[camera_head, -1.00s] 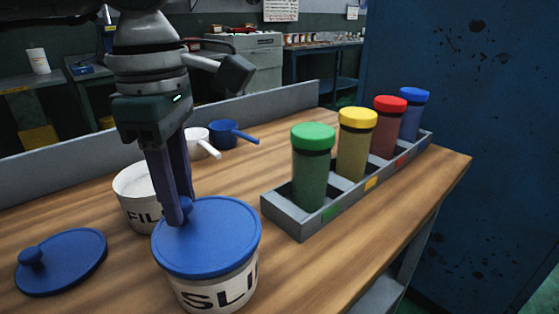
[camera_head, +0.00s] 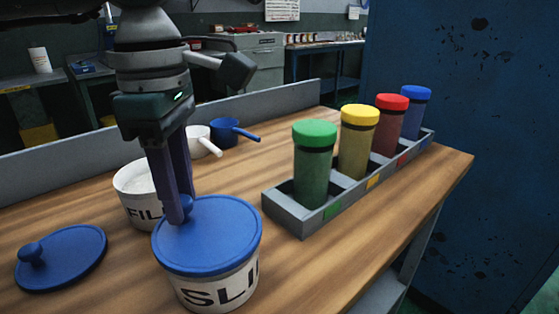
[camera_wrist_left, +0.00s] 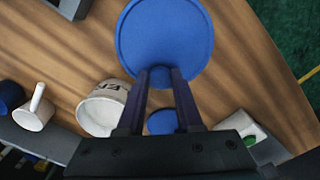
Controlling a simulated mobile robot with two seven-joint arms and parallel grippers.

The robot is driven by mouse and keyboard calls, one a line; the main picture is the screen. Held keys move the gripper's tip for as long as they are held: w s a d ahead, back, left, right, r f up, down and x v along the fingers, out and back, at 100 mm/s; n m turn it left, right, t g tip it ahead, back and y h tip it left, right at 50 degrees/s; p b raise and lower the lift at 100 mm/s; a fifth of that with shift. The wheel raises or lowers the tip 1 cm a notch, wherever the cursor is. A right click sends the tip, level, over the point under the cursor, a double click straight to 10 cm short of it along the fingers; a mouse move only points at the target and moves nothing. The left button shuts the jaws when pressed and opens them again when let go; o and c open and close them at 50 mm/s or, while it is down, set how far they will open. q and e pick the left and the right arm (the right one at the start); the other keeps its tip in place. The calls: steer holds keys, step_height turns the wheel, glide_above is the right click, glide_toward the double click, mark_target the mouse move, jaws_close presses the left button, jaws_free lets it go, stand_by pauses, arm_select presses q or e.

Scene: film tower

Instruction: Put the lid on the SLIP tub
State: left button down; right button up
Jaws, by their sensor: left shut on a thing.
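The SLIP tub (camera_head: 215,291) is a white tub with black lettering at the front of the bench in the head view. A blue lid (camera_head: 215,240) lies over its mouth and looks level; whether it is fully seated I cannot tell. My left gripper (camera_head: 181,212) is shut on that lid's knob, near its far left part. In the left wrist view the lid (camera_wrist_left: 168,38) covers the tub below it, and the gripper (camera_wrist_left: 160,76) holds the knob. A second blue lid (camera_head: 65,258) lies on the bench at the left. My right gripper is not in view.
A white tub marked FIL (camera_head: 136,190) stands open just behind the SLIP tub. A white scoop (camera_head: 201,140) and a blue scoop (camera_head: 226,131) lie farther back. A grey rack (camera_head: 300,222) with several coloured-cap jars stands to the right. Bare wood lies at front right.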

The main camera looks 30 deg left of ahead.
arm_select(q)
jaws_free()
stand_by(0.8)
steer(key=shift+r, duration=0.15)
steer(key=shift+r+p, duration=2.65)
steer(key=shift+r, duration=0.75)
steer(key=shift+c, duration=0.2)
jaws_close()
